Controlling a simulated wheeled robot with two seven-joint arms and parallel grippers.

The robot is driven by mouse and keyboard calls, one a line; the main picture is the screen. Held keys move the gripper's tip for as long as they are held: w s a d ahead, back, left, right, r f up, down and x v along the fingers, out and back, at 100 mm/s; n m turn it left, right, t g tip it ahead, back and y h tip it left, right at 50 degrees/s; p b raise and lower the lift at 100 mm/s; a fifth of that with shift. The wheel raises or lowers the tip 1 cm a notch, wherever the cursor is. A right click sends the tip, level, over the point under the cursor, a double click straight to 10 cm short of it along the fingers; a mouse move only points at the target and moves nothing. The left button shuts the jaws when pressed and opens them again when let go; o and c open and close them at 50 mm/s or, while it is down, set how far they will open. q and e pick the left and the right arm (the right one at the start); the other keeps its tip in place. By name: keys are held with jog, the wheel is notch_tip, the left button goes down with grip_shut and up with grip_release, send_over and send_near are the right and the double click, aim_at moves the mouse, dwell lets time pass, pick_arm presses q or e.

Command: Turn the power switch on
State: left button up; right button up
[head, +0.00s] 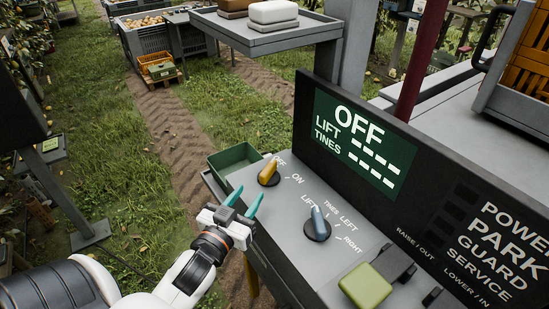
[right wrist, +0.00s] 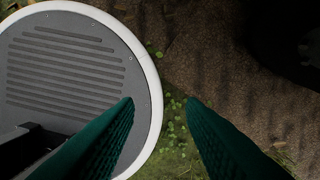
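The power switch is a yellow rotary knob (head: 269,172) at the far left corner of the grey control panel (head: 277,210), beside the OFF and ON labels. Its pointer lies toward the OFF side. The green display (head: 361,142) reads OFF, with dashes after LIFT and TINES. My left gripper (head: 251,192) has teal fingers, apart and empty, just left of and nearer than the yellow knob; no contact shows.
A blue-grey lift knob (head: 318,222) and a green square button (head: 366,286) sit nearer on the panel. A green open tray (head: 234,157) is beside its left edge. A dark upright board (head: 430,190) rises behind. Grass is open to the left.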

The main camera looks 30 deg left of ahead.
aim_at(268, 166)
pick_arm(q)
jog(key=w, duration=0.2)
jog(key=w+p, duration=0.1)
jog(key=shift+w+a+r, duration=0.2)
jog(key=shift+w+r, duration=0.05)
jog(key=shift+r, duration=0.05)
jog(key=w, duration=0.2)
jog(key=w+p, duration=0.1)
jog(key=w, duration=0.1)
jog(key=w+a, duration=0.1)
jog(key=w, duration=0.1)
jog(key=shift+f, duration=0.2)
jog(key=shift+w, duration=0.45)
jog(key=shift+w+p, duration=0.3)
jog(key=shift+w, duration=0.05)
pick_arm(e)
jog(key=s+r, duration=0.2)
jog(key=shift+d+r, duration=0.15)
jog(key=shift+r, duration=0.2)
pick_arm(q)
jog(key=shift+c, duration=0.2)
grip_shut()
pick_arm(e)
jog(key=shift+s, duration=0.2)
